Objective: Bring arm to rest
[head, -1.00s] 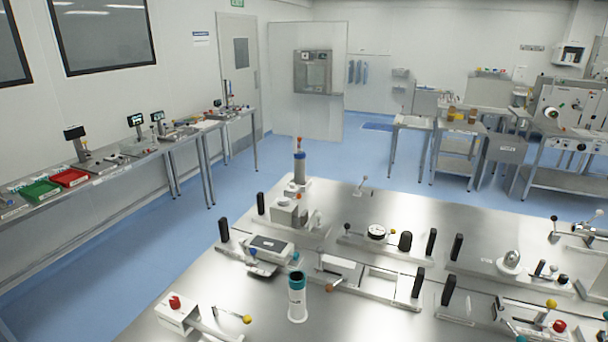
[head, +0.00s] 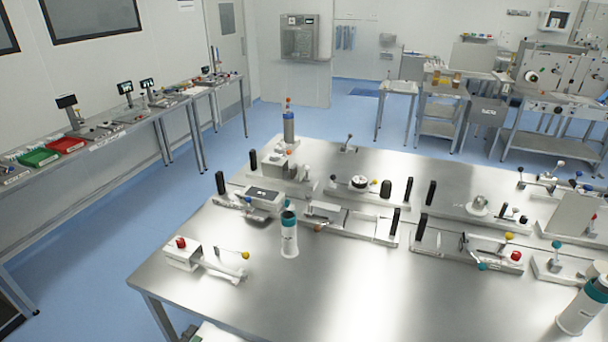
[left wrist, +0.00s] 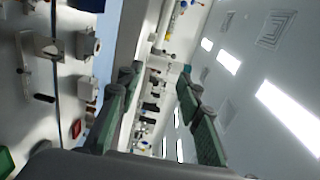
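My left gripper (left wrist: 157,82) shows in the left wrist view with its two dark fingers and green pads spread apart. Nothing is between them. The wrist camera is turned on its side, with the bench to the left and ceiling lamps to the right. In the head view only a small dark part of my left gripper (head: 189,332) and a piece of white arm show at the bottom edge, below the near edge of the steel table (head: 200,290). My right gripper is in neither view.
The steel table carries several fixtures, a white bottle with a teal top (head: 289,236) and another bottle (head: 582,308) at the right. A red-knobbed fixture (head: 182,255) sits near the left corner. Blue floor (head: 90,270) lies open between this table and the wall bench.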

